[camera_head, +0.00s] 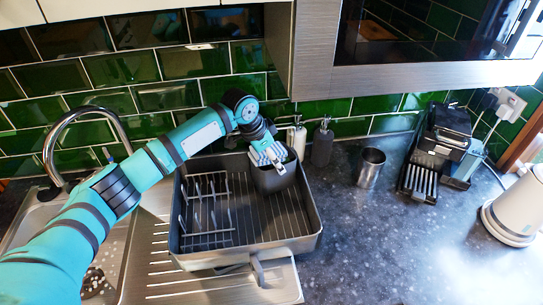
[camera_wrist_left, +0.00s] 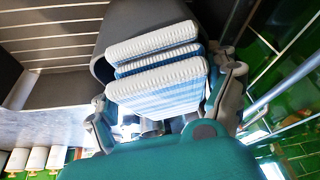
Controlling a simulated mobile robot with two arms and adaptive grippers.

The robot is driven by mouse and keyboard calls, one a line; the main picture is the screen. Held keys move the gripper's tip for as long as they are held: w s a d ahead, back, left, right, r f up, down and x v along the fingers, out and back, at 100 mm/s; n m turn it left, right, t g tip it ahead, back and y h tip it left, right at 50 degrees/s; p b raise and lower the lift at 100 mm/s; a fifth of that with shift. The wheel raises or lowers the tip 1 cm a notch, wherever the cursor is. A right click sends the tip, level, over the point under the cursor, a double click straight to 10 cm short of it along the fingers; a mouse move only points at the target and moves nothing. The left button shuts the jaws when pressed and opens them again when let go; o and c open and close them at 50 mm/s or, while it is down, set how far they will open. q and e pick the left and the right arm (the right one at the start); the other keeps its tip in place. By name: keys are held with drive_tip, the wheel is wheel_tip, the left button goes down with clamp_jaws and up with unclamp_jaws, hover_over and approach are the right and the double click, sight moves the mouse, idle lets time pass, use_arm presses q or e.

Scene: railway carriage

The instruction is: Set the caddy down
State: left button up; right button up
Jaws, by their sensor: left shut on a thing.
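The caddy (camera_head: 275,180) is a dark grey cup-like container at the back right part of the dish rack tray. Blue-and-white striped cloths or sponges (camera_wrist_left: 160,75) stick out of its top, and its dark wall (camera_wrist_left: 101,68) shows behind them in the wrist view. My left gripper (camera_head: 268,152) reaches down to the caddy from above and is shut on it; the exact contact is partly hidden. Whether the caddy's bottom touches the tray cannot be told. My right gripper is not in view.
The grey dish rack (camera_head: 306,228) with wire plate holders stands on the steel drainboard. Two soap bottles (camera_head: 322,145) stand behind it, near the tiled wall. A metal cup (camera_head: 369,168), a black appliance (camera_head: 440,150) and a white kettle (camera_head: 518,205) are to the right. Front right counter is clear.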

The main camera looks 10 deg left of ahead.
use_arm(q)
drive_tip(key=shift+f, duration=0.1)
drive_tip(key=o, duration=1.4)
drive_tip(key=shift+f, duration=0.1)
drive_tip(key=shift+s+a+r, duration=0.1)
drive_tip(key=shift+a+r, duration=0.05)
drive_tip(key=shift+r, duration=0.3)
drive_tip(key=shift+s+a+r, duration=0.3)
drive_tip(key=shift+r, duration=0.2)
drive_tip(key=shift+s+a+r, duration=0.25)
drive_tip(key=shift+a+r, duration=0.05)
drive_tip(key=shift+r, duration=0.15)
drive_tip(key=s+a, duration=0.7)
drive_tip(key=s, duration=0.1)
drive_tip(key=shift+a, duration=0.4)
clamp_jaws()
